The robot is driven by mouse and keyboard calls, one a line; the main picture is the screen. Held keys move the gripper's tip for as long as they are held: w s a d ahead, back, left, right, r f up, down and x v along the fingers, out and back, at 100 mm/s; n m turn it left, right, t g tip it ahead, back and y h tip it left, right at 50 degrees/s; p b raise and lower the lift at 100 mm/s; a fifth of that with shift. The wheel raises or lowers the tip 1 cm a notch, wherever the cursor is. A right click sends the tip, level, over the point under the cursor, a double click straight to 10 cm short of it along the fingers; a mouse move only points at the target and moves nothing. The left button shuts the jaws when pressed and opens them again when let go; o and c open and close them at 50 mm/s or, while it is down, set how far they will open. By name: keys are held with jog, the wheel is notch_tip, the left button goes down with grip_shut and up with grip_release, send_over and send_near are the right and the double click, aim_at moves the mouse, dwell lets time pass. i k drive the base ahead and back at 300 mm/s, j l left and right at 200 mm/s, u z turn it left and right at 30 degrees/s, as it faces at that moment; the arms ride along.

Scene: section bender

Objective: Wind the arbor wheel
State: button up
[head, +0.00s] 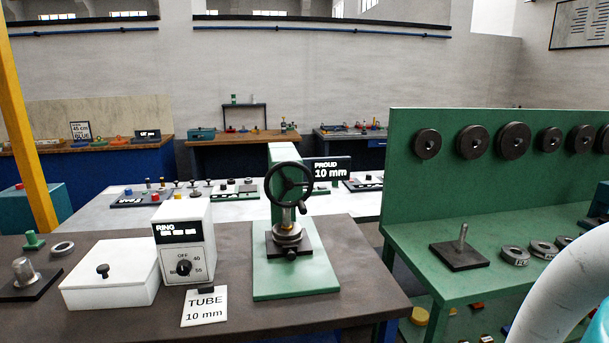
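A black spoked handwheel (289,184) stands upright on the front of a green press column (284,155), which I take as the arbor wheel. A small dark handle knob (302,208) sits at its lower right rim. Below the wheel, a metal spindle meets a stack of round parts on a dark block (290,251). The block rests on a light green base plate (305,283) on the dark bench. My gripper is not in view. A pale curved part of my arm shows at the lower right, well apart from the wheel.
Left of the press stand a white control box (184,243) with a dial, a lidded white box (108,273) and a "TUBE 10 mm" card (205,306). A "PROUD 10 mm" sign (328,171) is behind. A green bench (478,268) with a disc-hung back panel (470,180) stands right.

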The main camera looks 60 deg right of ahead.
aim_at(288, 184)
jog(key=k+l, duration=0.1)
jog(key=l, duration=0.55)
jog(key=k+l+z, duration=0.1)
jog(key=l, duration=0.5)
jog(key=k+l, duration=0.1)
jog(key=l, duration=0.55)
jog(key=k+l, duration=0.1)
jog(key=l, duration=0.55)
jog(key=j+u, duration=0.2)
jog(key=j, duration=0.25)
jog(key=i, duration=0.05)
